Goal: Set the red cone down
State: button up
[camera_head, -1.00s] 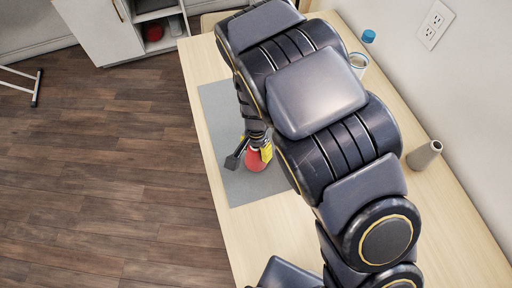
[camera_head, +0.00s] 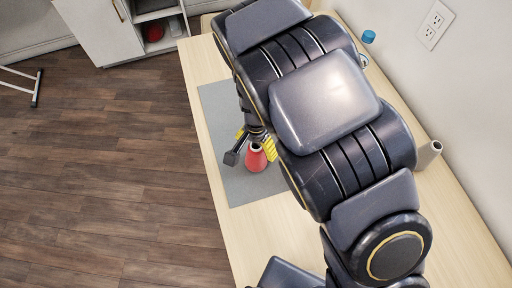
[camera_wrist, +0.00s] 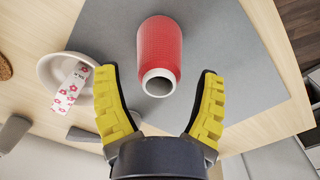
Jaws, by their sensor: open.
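The red cone (camera_head: 256,158) stands upright on the grey mat (camera_head: 215,100) in the head view. In the wrist view the red cone (camera_wrist: 160,50) shows its pale open tip, just beyond and between my fingertips. My gripper (camera_head: 250,147) is open around the cone's upper part in the head view. In the wrist view my gripper (camera_wrist: 160,95) has its two yellow-padded fingers spread, with a clear gap on each side of the cone. My arm hides much of the mat's right side.
A white bowl (camera_wrist: 48,72) holding a red-flowered white piece (camera_wrist: 70,90) is left in the wrist view. A grey cone (camera_head: 428,153) is partly hidden by my arm. A blue object (camera_head: 368,36) is near the wall. The mat's left side is clear.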

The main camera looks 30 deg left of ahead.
notch_tip(320, 180, up, 10)
dwell(0.3)
jog(key=s+d+r, duration=0.1)
jog(key=d+r, duration=0.3)
jog(key=d, duration=0.4)
jog(key=s+d+r, duration=0.1)
jog(key=d+r, duration=0.4)
jog(key=d, duration=0.2)
jog(key=s+d+r+n+g, duration=0.1)
jog(key=s+d+r, duration=0.2)
jog(key=s+d, duration=0.8)
jog(key=shift+s+r+n+g, duration=0.3)
jog(key=shift+s+n, duration=0.1)
jog(key=shift+s, duration=0.6)
